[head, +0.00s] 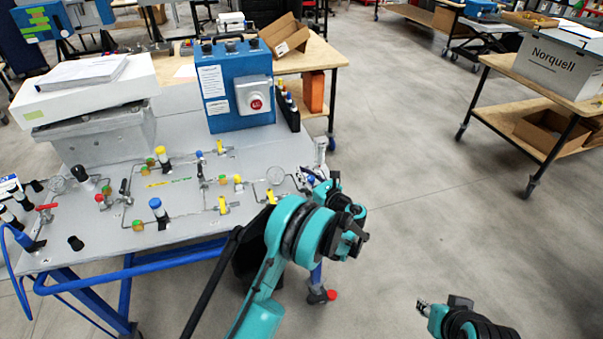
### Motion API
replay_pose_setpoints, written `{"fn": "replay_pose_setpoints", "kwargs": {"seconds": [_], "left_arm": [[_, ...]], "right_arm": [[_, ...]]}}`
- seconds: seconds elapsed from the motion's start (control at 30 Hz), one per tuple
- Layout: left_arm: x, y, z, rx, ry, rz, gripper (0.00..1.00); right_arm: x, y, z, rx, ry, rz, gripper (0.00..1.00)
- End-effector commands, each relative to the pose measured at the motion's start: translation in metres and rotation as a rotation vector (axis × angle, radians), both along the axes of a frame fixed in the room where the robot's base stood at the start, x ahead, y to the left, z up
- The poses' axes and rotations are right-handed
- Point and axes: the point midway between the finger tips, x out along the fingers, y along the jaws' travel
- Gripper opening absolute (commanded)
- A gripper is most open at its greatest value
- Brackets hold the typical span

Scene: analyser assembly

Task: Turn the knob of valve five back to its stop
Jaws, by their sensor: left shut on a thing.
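The grey panel (100,243) carries pipes and several valves with yellow, blue, red and black knobs or handles.
A blue box with a red button (238,90) and a white case (95,88) with papers stand at the panel's back. A workbench with an open cardboard box (283,35) is behind. A shelf with a Norquell box (555,68) stands right. The floor between is clear.

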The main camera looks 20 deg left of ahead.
Motion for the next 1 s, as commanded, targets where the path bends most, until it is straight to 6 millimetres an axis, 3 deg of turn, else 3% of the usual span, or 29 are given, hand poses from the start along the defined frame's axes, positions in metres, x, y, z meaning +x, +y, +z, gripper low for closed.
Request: {"fn": "replay_pose_setpoints", "kwargs": {"seconds": [1.0], "left_arm": [[0.016, -0.029, 0.000, 0.000, 0.000, -0.901, 0.00]], "right_arm": [[0.000, 0.000, 0.000, 0.000, 0.000, 0.000, 0.34]]}}
